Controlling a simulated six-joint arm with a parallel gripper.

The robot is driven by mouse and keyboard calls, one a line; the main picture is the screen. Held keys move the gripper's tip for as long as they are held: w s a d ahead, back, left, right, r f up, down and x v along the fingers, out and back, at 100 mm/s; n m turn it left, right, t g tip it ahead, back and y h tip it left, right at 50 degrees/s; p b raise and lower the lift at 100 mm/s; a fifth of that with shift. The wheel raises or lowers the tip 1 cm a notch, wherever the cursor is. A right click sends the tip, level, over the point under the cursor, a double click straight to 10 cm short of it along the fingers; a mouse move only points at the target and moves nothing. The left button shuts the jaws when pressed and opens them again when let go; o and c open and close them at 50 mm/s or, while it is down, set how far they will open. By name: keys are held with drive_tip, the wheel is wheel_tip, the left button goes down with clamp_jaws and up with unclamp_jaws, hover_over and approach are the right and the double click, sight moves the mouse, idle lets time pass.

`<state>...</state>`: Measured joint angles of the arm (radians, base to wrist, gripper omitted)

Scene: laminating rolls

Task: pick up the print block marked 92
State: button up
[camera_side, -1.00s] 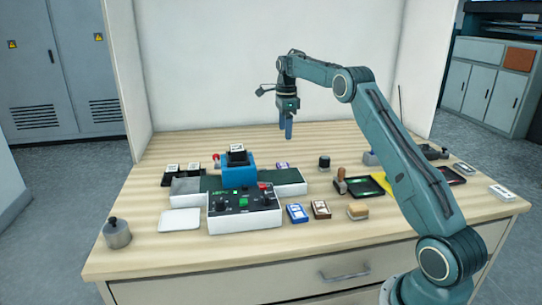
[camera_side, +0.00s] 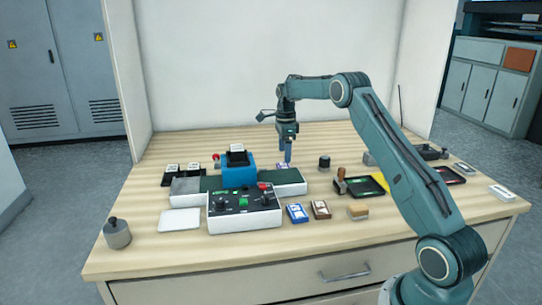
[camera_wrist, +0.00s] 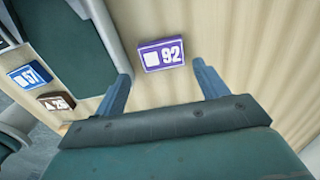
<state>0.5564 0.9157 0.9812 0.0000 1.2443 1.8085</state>
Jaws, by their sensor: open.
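The purple print block marked 92 (camera_wrist: 161,54) lies flat on the table in the wrist view, ahead of and between my open fingers. In the side view the block (camera_side: 282,165) is small and partly hidden by my gripper. My gripper (camera_side: 288,160) points down just above or beside it; the exact height gap is hard to tell. In the wrist view my gripper (camera_wrist: 162,82) has its two blue fingers wide apart with nothing between the tips.
A blue block marked 57 (camera_wrist: 30,75) and a brown block (camera_wrist: 57,100) lie to the left in the wrist view. A machine with a green-topped bed (camera_side: 290,188) and control box (camera_side: 243,211) stands close by. A dark stamp (camera_side: 324,163) stands right of my gripper.

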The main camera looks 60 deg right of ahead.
sight(284, 166)
drive_tip(key=shift+f, duration=0.15)
drive_tip(key=shift+w+f, duration=0.1)
drive_tip(key=shift+f, duration=2.45)
drive_tip(key=c, duration=0.7)
drive_tip(key=shift+r, duration=0.15)
drive_tip(key=shift+c, duration=0.2)
wheel_tip(284, 166, up, 20)
